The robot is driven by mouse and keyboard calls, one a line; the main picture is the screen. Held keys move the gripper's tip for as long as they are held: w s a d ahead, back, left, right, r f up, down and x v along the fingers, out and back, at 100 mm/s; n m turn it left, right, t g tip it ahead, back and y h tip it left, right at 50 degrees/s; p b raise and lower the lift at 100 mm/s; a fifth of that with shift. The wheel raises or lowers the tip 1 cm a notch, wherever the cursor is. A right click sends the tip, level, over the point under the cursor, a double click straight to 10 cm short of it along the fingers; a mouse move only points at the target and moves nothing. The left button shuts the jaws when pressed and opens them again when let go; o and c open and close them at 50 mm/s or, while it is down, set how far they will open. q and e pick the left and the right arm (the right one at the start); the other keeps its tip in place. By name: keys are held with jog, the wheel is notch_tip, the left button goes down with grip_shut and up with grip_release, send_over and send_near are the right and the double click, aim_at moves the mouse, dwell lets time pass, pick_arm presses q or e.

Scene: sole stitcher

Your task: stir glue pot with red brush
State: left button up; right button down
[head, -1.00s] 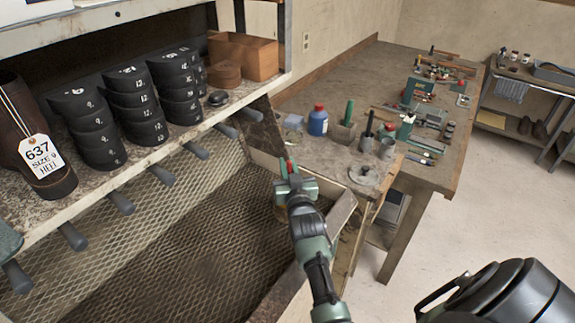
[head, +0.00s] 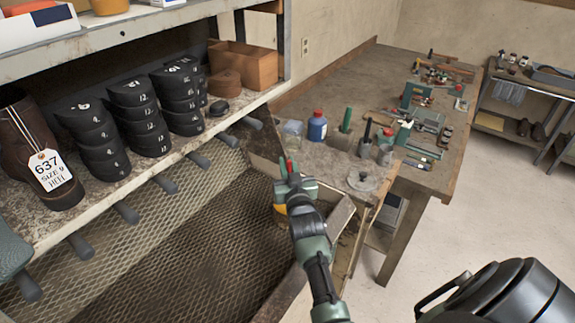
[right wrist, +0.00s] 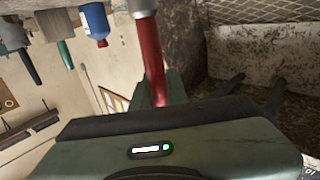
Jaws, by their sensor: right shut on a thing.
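My right gripper (head: 290,180) is shut on the red brush (head: 289,166), beyond the mesh-lined trough and near the corner of the bench. In the right wrist view the brush's red handle (right wrist: 150,60) stands between the fingers, with a metal ferrule at its far end; its bristles are out of that view. A small amber patch (head: 280,209) shows beside the gripper in the head view; I cannot tell if it is the bristles or glue. I cannot make out the glue pot for certain. A round grey lid (head: 362,179) lies on the bench corner. My left gripper is not in view.
The bench (head: 375,80) carries a blue bottle (head: 317,127), a glass jar (head: 292,132), a green-handled tool (head: 346,119), a grey cup (head: 385,154) and several small tools. A shelf (head: 75,215) with stacked black heels (head: 140,115) runs along the left above the mesh trough (head: 190,225).

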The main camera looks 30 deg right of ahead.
aim_at(289, 162)
jog(key=shift+r, duration=0.15)
notch_tip(289, 162, up, 3)
jog(key=p, duration=0.3)
jog(key=shift+r+p, duration=0.5)
jog(key=shift+r, duration=0.4)
jog(key=shift+s+f, duration=0.1)
